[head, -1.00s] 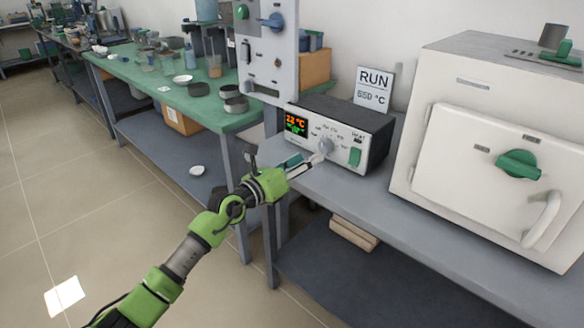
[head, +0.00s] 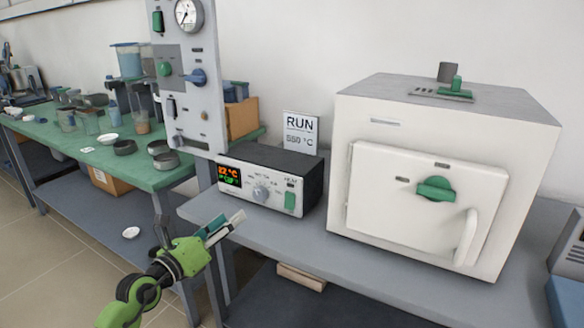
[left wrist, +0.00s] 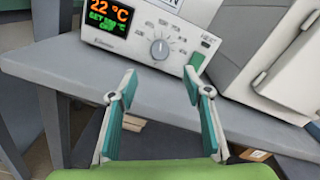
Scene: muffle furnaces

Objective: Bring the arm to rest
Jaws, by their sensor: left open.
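My left gripper (head: 224,227) is open and empty in front of the grey bench's left front edge. It is below and apart from the controller box (head: 306,186). The left wrist view shows its two teal-padded fingers (left wrist: 160,82) spread apart, with the controller beyond them. The controller has a grey knob (head: 261,192), a green switch (head: 290,201) and a lit display (head: 229,176). In the left wrist view the display (left wrist: 108,17) reads 22 °C, with a green set line and what looks like OFF. My right gripper is not in view.
A white muffle furnace (head: 352,150) with a closed door stands on the grey bench (head: 330,262), right of the controller. A RUN 550 °C sign (head: 300,131) is behind. A gauge panel (head: 196,110) and a green table (head: 150,178) with beakers and dishes are left.

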